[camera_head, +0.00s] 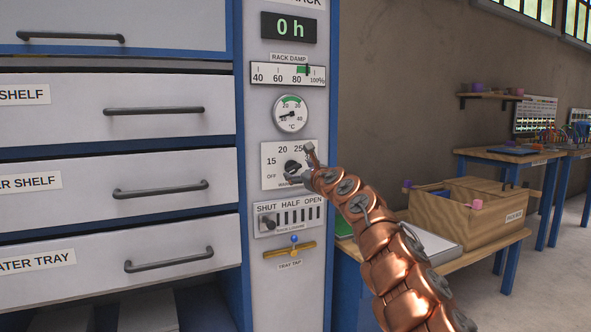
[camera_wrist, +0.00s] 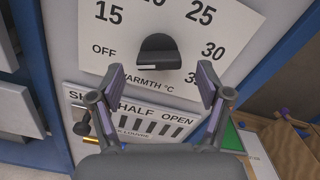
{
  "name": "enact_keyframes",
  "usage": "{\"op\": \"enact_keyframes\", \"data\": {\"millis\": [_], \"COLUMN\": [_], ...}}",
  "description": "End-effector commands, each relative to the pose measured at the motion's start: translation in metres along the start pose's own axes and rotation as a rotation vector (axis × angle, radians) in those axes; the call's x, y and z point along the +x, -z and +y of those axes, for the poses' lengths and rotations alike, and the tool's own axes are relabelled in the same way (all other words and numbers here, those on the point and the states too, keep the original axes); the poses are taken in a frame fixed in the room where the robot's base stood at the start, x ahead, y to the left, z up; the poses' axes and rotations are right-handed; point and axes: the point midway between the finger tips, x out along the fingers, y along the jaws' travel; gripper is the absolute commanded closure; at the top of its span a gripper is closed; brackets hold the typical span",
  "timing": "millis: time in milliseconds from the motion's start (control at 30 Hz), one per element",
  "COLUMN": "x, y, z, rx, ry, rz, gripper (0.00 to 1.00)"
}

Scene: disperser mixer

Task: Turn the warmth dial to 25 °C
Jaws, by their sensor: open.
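The warmth dial (camera_wrist: 158,50) is a dark knob on a white plate marked OFF, 15, 20, 25, 30 and 35; the plate is labelled WARMTH °C. The knob also shows in the head view (camera_head: 291,167), partly behind my gripper. The 25 mark (camera_wrist: 201,13) lies up and right of the knob in the wrist view. My gripper (camera_wrist: 160,78) is open, with one finger toward each side of the knob and the gap between them empty. It also shows close to the plate in the head view (camera_head: 302,165).
Below the dial are a louvre slider (camera_head: 268,221) marked SHUT, HALF, OPEN and a brass tray tap (camera_head: 290,249). Above are a round °C gauge (camera_head: 291,113), a damp scale (camera_head: 288,75) and a "0 h" display (camera_head: 288,27). Drawers stand left; a wooden box (camera_head: 470,212) stands right.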

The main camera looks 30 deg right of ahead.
Motion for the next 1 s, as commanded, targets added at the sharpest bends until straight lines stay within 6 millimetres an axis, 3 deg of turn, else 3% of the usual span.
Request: {"op": "enact_keyframes", "data": {"millis": [633,1000], "x": [0.028,0.033], "y": [-0.001,0.003], "z": [0.001,0.001], "rx": [0.003,0.003], "ry": [-0.002,-0.001], "rz": [0.0,0.004], "gripper": [0.23,0.23]}}
